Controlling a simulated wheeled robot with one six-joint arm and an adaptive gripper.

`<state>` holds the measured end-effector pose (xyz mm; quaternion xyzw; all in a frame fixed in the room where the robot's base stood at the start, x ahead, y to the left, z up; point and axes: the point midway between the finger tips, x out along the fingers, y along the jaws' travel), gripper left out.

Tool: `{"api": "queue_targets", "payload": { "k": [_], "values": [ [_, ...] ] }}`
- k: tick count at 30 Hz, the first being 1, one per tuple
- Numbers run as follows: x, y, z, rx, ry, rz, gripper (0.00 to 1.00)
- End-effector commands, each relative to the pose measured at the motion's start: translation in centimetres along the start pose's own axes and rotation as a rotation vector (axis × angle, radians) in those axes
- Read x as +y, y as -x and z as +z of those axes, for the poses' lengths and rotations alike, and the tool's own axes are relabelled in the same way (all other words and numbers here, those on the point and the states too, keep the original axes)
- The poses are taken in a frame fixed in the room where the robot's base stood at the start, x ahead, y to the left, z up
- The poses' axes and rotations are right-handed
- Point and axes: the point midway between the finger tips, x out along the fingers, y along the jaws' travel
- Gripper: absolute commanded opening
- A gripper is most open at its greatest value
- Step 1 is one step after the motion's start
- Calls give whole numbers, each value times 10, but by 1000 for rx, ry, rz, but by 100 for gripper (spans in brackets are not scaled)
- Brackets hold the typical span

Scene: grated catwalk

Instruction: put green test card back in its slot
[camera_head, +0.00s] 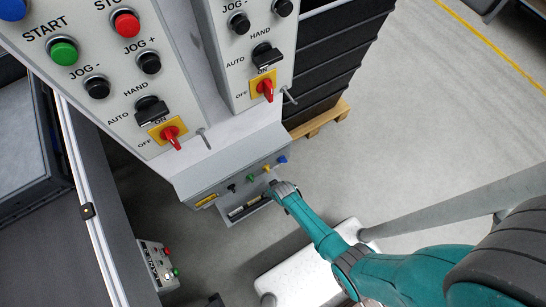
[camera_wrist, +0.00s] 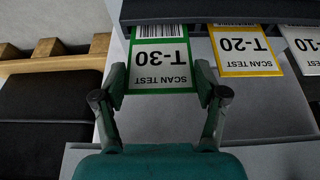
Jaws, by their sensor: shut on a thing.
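The green-bordered test card (camera_wrist: 161,62), marked T-30, sits between the two fingers of my gripper (camera_wrist: 161,82) in the wrist view. The fingers are shut on its sides. Its far edge meets a dark ledge (camera_wrist: 265,10); I cannot tell whether it is inserted there. A yellow card (camera_wrist: 243,50) marked T-20 and a white card (camera_wrist: 303,48) marked T-10 stand to its right. In the head view my gripper (camera_head: 272,190) is at the right end of a low grey box's card holder (camera_head: 240,212). The green card is not distinguishable there.
Two grey control panels (camera_head: 110,75) with buttons and red switches rise behind. Black crates (camera_head: 335,60) on a wooden pallet (camera_head: 318,120) stand to the right. A small button box (camera_head: 158,265) is at lower left. Open floor lies right.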

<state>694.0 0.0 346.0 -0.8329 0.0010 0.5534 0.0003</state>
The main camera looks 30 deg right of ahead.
Motion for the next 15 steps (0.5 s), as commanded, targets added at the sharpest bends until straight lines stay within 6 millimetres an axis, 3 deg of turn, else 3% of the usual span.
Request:
{"api": "queue_targets", "payload": {
  "k": [15],
  "values": [
    [0,-13,6,-1,0,0,45]
  ]
}}
